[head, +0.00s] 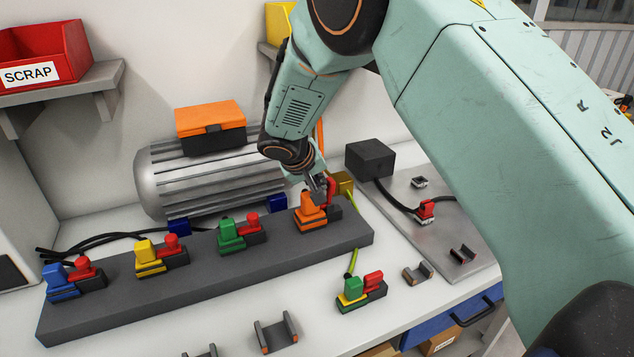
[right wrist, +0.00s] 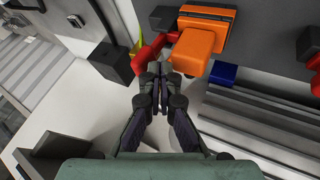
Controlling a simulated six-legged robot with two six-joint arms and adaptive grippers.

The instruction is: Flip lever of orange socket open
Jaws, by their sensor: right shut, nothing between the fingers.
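The orange socket (head: 309,213) sits at the right end of the long dark grey rail. Its red lever (head: 331,189) stands up beside the orange block, higher than the red levers on the other sockets. My right gripper (head: 318,186) is shut and empty, right at the lever and above the orange block. In the right wrist view the shut fingertips (right wrist: 158,72) are just below the red lever (right wrist: 150,48) and the orange block (right wrist: 197,48). I cannot tell if they touch the lever. The fingers partly hide the socket in the head view. My left gripper is not in view.
Blue (head: 60,283), yellow (head: 149,256) and green (head: 231,235) sockets with red levers share the rail (head: 200,293). A ribbed grey motor (head: 165,178) lies behind it. A green-red connector (head: 362,291) with a yellow-green cable lies in front. A black box (head: 370,158) stands right.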

